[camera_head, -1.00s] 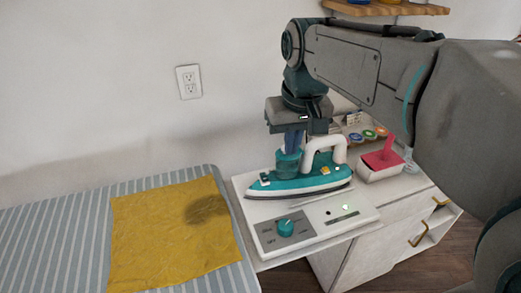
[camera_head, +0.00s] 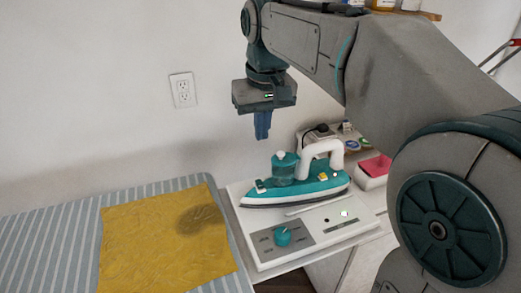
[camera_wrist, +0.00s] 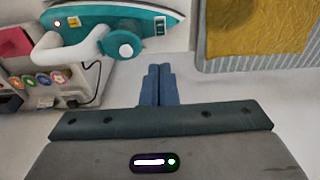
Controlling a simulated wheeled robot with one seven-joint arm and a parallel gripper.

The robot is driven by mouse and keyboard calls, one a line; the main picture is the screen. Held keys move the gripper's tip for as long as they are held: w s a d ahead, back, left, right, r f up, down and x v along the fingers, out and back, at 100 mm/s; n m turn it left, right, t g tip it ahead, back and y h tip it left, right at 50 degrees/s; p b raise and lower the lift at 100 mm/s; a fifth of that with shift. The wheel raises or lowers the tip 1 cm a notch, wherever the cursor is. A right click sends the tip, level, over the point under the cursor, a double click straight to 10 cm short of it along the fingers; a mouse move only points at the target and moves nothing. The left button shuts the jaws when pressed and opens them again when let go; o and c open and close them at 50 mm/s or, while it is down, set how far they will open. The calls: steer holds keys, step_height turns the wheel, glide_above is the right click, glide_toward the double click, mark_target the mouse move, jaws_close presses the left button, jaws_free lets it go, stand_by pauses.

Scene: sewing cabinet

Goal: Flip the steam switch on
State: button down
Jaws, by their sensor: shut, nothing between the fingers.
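A teal iron (camera_head: 300,190) with a white handle (camera_head: 318,150) rests on a white base station (camera_head: 320,222). A teal tank with a pale cap (camera_head: 284,168) stands on the iron. A small pale part (camera_head: 261,187) is nearer the tip. Which part is the steam switch I cannot tell for sure. My gripper (camera_head: 262,137) points down, shut and empty, above and left of the tank, apart from the iron. Its blue fingertips (camera_wrist: 160,67) show in the wrist view.
The station's front panel has a teal knob (camera_head: 283,236) and a lit lamp (camera_head: 344,213). A yellow cloth (camera_head: 160,245) lies on the striped board (camera_head: 60,235) at left. A pink-topped box (camera_head: 372,178) and small round spools (camera_head: 352,146) stand right of the iron.

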mark_target(259, 181)
steer(key=f, duration=0.4)
steer(key=w+f+b, duration=0.1)
steer(key=f, duration=0.3)
steer(key=f+b, duration=0.1)
steer(key=f, duration=0.4)
steer(key=shift+w+a, duration=0.25)
steer(key=shift+w, duration=0.1)
